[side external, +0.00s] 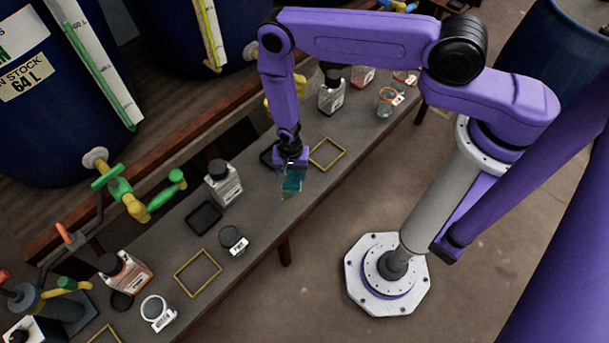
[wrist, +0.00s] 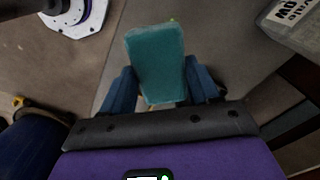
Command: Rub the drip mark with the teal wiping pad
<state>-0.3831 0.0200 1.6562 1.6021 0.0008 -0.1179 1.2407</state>
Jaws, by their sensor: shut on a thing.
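The teal wiping pad (side external: 292,181) is a small block held under my gripper (side external: 291,168), over the front edge of the grey bench in the side view. In the wrist view the pad (wrist: 156,62) sits between the two blue fingers of my gripper (wrist: 160,88), which is shut on it. A small yellow-green mark, likely the drip mark (side external: 286,196), shows just below the pad in the side view. A bit of it (wrist: 173,19) peeks past the pad's far edge in the wrist view. The pad hides the rest, and I cannot tell whether it touches the bench.
A bottle with a dark cap (side external: 223,184) and a black tray (side external: 204,218) stand to the left on the bench (side external: 262,211). A yellow frame (side external: 343,160) lies just right of my gripper. Blue vats (side external: 60,110) with a green-handled tap (side external: 107,177) stand behind.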

